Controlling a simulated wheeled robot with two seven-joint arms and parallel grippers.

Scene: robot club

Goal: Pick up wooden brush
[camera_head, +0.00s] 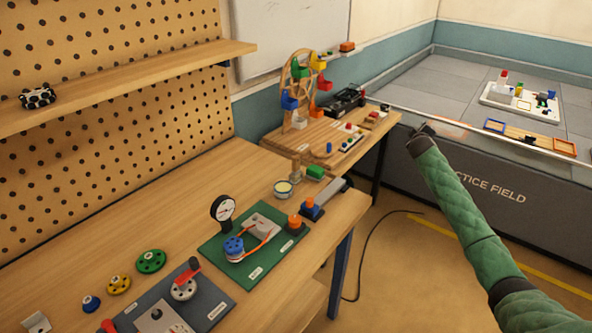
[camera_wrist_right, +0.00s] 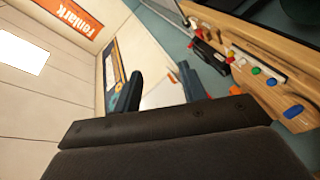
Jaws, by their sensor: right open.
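I cannot make out a wooden brush for certain in either view. My right gripper (camera_head: 424,131) is at the end of the green-sleeved arm, raised to the right of the far table, in front of the practice field. In the right wrist view, my right gripper (camera_wrist_right: 160,88) has its two dark fingers apart with nothing between them. My left gripper is not in view.
The workbench (camera_head: 190,160) holds a green board (camera_head: 215,248) with a gauge (camera_head: 223,209), and several coloured discs. The far table (camera_head: 335,135) is crowded with a marble-wheel toy (camera_head: 300,75) and small parts. A practice field (camera_head: 475,165) stands at right. A cable lies on the floor.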

